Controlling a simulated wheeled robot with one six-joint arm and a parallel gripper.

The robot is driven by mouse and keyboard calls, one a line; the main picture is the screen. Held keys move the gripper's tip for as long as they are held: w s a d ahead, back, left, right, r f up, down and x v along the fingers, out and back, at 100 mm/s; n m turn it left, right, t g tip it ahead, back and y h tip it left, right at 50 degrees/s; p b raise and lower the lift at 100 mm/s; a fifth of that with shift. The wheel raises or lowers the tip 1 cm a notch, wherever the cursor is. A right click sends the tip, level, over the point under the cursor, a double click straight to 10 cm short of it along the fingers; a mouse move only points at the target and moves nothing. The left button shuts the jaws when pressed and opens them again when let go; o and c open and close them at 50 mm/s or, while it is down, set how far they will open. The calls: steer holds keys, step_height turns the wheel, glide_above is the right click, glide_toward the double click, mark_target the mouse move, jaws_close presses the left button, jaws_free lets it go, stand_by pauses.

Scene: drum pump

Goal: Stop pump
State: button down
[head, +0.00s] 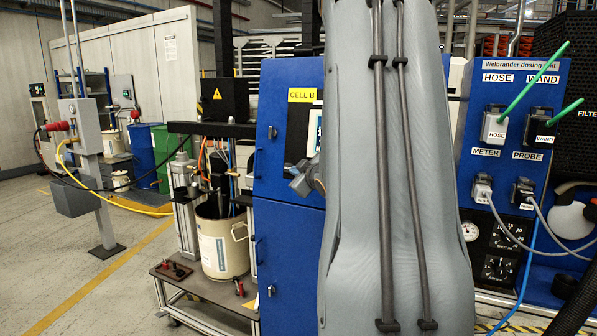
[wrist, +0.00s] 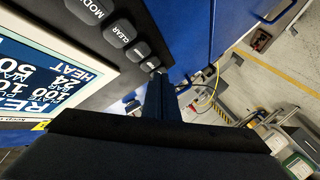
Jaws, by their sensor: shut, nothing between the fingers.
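The pump stands on a trolley at left in the head view, with a white drum (head: 222,250) under its dark head (head: 222,100). Beside it is the blue CELL B cabinet (head: 285,225), partly hidden by my arm. The cabinet's control panel screen (wrist: 50,80) fills the left of the wrist view, with large white text partly cut off. A column of dark buttons runs along it, including MODE and CLEAR (wrist: 116,33). My gripper (wrist: 160,76) is shut and empty, its tip at the lower end of the button column. I cannot tell whether it touches a button.
A blue dosing panel (head: 515,130) with plugged cables and hoses stands at right in the head view. A grey post with a box (head: 82,125) and cables stands at left. The floor (head: 60,265) at front left is mostly clear.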

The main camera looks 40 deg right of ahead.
steer(key=shift+s+a+r, duration=0.15)
steer(key=shift+s+a, duration=0.15)
steer(key=shift+a, duration=0.45)
steer(key=shift+s+a+r, duration=0.15)
steer(key=shift+s+a, duration=0.2)
steer(key=shift+a, duration=0.45)
steer(key=shift+s+a+r, duration=0.15)
steer(key=shift+s+a, duration=0.15)
steer(key=shift+a, duration=0.45)
